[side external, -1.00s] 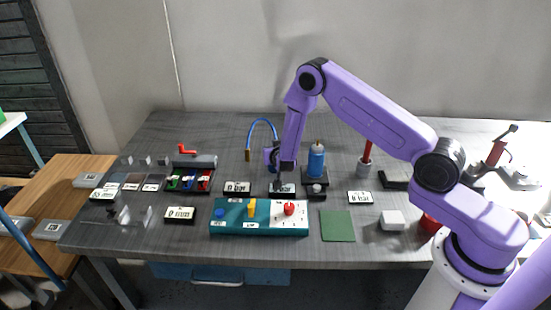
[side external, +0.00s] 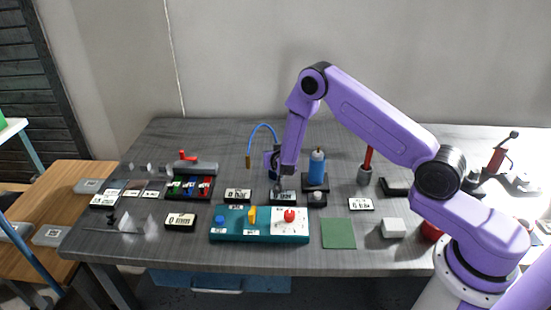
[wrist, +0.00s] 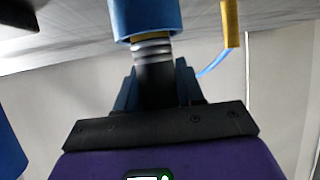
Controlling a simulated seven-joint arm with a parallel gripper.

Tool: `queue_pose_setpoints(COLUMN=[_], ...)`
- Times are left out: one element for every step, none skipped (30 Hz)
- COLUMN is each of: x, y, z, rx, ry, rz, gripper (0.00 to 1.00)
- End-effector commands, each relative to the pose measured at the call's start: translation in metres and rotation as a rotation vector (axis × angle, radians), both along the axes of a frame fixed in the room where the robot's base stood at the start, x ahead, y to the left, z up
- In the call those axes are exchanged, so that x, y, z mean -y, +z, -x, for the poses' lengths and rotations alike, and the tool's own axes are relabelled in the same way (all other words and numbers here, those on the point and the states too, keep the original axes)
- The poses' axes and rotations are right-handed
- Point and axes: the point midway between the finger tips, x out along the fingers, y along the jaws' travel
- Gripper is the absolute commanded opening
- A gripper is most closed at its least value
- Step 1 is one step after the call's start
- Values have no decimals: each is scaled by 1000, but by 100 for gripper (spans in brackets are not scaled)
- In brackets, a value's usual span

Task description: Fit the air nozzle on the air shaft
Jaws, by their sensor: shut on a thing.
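My gripper (wrist: 160,90) is shut on a dark cylindrical piece (wrist: 154,84), held between its two blue fingers in the wrist view. Silver threaded rings show at that piece's far end. A blue cylinder with a gold collar (wrist: 145,14) lines up beyond the rings and is cut off by the top edge. I cannot tell whether they touch, or which part is the nozzle or shaft. In the side view my gripper (side external: 280,184) is low over the table, left of a blue bottle-like cylinder (side external: 317,170) with a brass tip. The held piece is too small to make out there.
A blue hose (side external: 262,127) with a brass end (side external: 248,162) hangs left of my gripper; its brass end shows in the wrist view (wrist: 231,22). A teal control box (side external: 235,225) is in front. A red-handled tool (side external: 367,165) stands right. The green mat (side external: 338,234) is clear.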

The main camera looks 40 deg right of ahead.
Motion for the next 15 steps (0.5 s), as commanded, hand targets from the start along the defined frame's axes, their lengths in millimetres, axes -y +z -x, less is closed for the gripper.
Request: queue_pose_setpoints(x=[0,0,0,0,0,-1,-1,-2,-2,-3,-3,-4,-4,-4,-5], y=[6,10,14,19,23,27,31,35,41,46,51,58,64,69,77], z=[-1,-1,0,0,0,4,8,11,16,20,24,30,35,39,45], rx=[3,4,3,4,4,2,1,2,2,2,3,3,3,3,3], ry=[-1,-1,0,0,0,0,1,1,2,2,1,1,1,1,1], rz=[0,1,1,0,-1,-1,0,1,0,0,0,0,0,0,-1], gripper=[0,0,0,0,0,0,0,0,0,0,0,0,0,0,0])
